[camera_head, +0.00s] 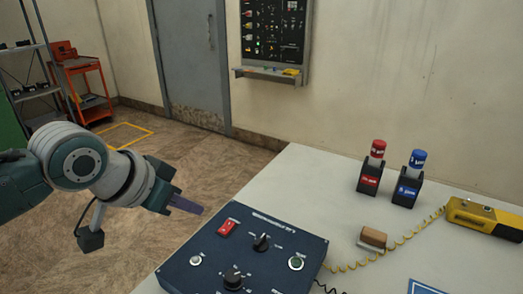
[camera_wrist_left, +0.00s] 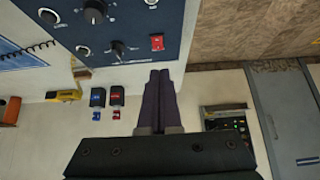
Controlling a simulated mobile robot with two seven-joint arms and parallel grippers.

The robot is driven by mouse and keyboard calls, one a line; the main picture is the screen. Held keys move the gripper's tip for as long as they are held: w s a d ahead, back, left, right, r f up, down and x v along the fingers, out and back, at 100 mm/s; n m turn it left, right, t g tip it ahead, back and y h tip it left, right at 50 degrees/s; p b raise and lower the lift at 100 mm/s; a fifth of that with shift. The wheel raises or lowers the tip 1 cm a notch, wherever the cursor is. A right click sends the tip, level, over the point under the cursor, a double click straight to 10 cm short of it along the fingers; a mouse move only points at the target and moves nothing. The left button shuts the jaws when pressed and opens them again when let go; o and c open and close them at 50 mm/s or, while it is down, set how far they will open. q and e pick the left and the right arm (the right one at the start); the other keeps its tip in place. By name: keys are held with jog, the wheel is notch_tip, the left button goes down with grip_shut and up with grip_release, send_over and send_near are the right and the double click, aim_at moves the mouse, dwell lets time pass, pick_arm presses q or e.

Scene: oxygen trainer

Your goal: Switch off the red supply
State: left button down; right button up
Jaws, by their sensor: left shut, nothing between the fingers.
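A blue control box (camera_head: 215,274) stands on the table's front left part. A red rocker switch (camera_head: 228,227) sits near its upper left edge; it also shows in the left wrist view (camera_wrist_left: 157,43). Its on or off position is too small to tell. My left gripper (camera_head: 202,210) is shut and empty, its fingers together. It hangs just left of the box, apart from the red switch. In the left wrist view the fingertips (camera_wrist_left: 160,74) point toward the box edge. My right gripper is not in view.
The box also carries black knobs (camera_head: 262,242) and round buttons (camera_head: 296,263). A red-capped holder (camera_head: 370,180) and a blue-capped holder (camera_head: 406,190) stand at the table's back. A yellow device (camera_head: 485,216) with a coiled cord lies right. A wall panel (camera_head: 275,35) hangs behind.

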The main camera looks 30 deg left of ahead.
pick_arm(q)
jog(key=s+r, duration=0.2)
jog(key=s, duration=0.1)
jog(key=shift+a+r, duration=0.1)
jog(key=shift+r, duration=0.05)
dwell(0.4)
jog(key=s+d+r+m+g+p, duration=0.1)
jog(key=s+d+r+g+p, duration=0.1)
jog(key=s+d, duration=0.5)
jog(key=s+d+r+g+p, duration=0.2)
jog(key=s+d, duration=0.2)
jog(key=s, duration=0.7)
notch_tip(320, 180, up, 38)
jog(key=p, duration=3.7)
jog(key=shift+w+a, duration=0.2)
jog(key=shift+a, duration=0.1)
